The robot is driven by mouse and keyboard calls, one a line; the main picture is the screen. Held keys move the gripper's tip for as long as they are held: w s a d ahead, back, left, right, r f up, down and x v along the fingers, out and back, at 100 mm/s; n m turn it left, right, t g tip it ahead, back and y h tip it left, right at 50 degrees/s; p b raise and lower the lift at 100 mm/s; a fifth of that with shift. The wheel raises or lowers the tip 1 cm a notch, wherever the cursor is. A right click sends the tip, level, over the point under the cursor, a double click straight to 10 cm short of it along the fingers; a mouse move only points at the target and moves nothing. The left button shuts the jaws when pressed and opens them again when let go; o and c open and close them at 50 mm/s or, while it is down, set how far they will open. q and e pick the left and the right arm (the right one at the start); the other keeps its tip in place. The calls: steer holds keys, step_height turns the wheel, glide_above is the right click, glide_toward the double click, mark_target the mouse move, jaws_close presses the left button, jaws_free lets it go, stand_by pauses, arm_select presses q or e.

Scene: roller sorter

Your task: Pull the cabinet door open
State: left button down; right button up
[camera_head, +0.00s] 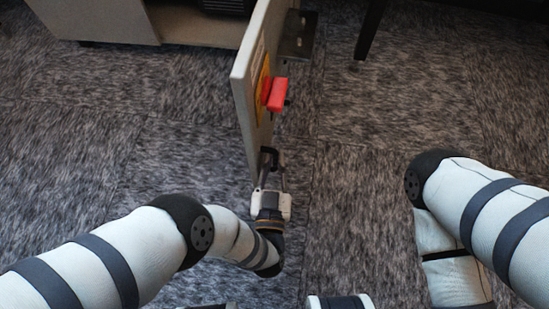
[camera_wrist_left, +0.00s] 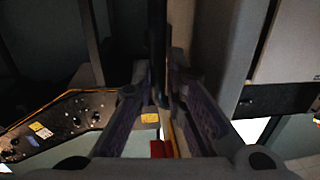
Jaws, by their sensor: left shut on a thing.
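The cabinet door (camera_head: 240,93) stands swung out from the grey cabinet (camera_head: 97,20), seen nearly edge-on in the head view. A yellow label and a red block (camera_head: 277,94) are on its right face. My left gripper (camera_head: 269,160) is at the near lower end of the door, shut on a dark bar that looks like the door handle. In the left wrist view the dark upright bar (camera_wrist_left: 157,40) runs between the two fingers of the left gripper (camera_wrist_left: 160,85). The fingers partly hide the grip. My right gripper is out of view; only its arm shows at the right.
A dark bracket (camera_head: 298,36) sticks out from the door's right face. A dark leg (camera_head: 369,28) stands at the top right. The carpeted floor (camera_head: 350,110) is clear on both sides of the door.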

arm_select(q)
steer(key=shift+w+r, duration=0.3)
steer(key=shift+r, duration=0.15)
steer(key=c, duration=1.7)
jaws_free()
steer(key=shift+o, duration=0.2)
steer(key=shift+s, duration=0.1)
steer(key=s+a, duration=0.1)
steer(key=s, duration=0.6)
steer(key=shift+s+f, duration=0.3)
steer(key=shift+s, duration=0.05)
